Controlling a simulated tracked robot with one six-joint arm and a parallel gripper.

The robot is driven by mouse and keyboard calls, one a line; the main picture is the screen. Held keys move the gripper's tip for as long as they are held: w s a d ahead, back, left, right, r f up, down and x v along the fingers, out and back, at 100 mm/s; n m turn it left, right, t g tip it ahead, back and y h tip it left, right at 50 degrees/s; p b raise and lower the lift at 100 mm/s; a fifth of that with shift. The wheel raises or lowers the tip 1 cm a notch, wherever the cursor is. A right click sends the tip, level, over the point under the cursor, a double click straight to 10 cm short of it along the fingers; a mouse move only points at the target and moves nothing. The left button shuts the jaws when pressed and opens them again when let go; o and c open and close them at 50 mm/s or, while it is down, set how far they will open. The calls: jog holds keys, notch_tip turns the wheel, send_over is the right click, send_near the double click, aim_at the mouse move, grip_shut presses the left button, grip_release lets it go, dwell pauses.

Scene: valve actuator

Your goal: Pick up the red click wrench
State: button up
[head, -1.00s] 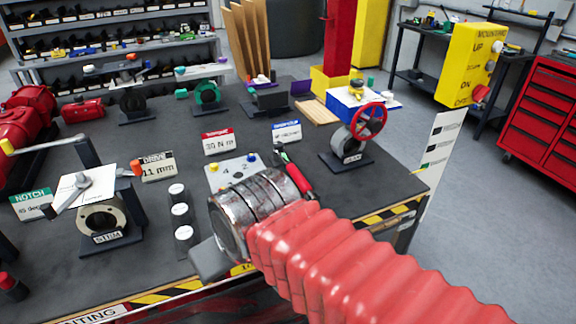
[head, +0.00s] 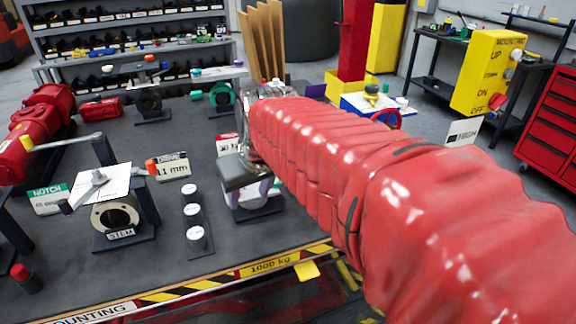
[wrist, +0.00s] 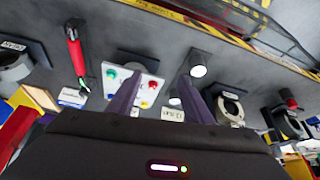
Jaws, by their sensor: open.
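The click wrench (wrist: 73,52) has a red handle and a dark, thin head end. My gripper (wrist: 160,88) is open, with two purple fingers pointing down toward the bench. Nothing is held between them. The wrench is left of both fingers in the wrist view, clear of them. In the head view my gripper (head: 250,197) is just left of the arm's end, over the middle of the bench.
A white panel with coloured knobs (wrist: 148,90) is beside and partly behind the left finger. A black-and-white knob strip (head: 192,213) and the STEM fixture (head: 115,214) stand left of my gripper.

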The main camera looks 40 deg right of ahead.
jog(key=w+d+f, duration=0.1)
jog(key=w+d, duration=0.2)
jog(key=d, duration=0.5)
jog(key=w+d+f+m, duration=0.1)
jog(key=w+d+f, duration=0.1)
jog(key=d, duration=0.7)
jog(key=w+d+f+m, duration=0.1)
jog(key=w+d, duration=0.2)
jog(key=d, duration=0.6)
jog(key=shift+w+d+f+g+h, duration=0.15)
jog(key=shift+w+f+g+h, duration=0.15)
jog(key=shift+w+g, duration=0.1)
jog(key=shift+x, duration=4.35)
jog(key=shift+x, duration=2.55)
jog(key=shift+w, duration=0.1)
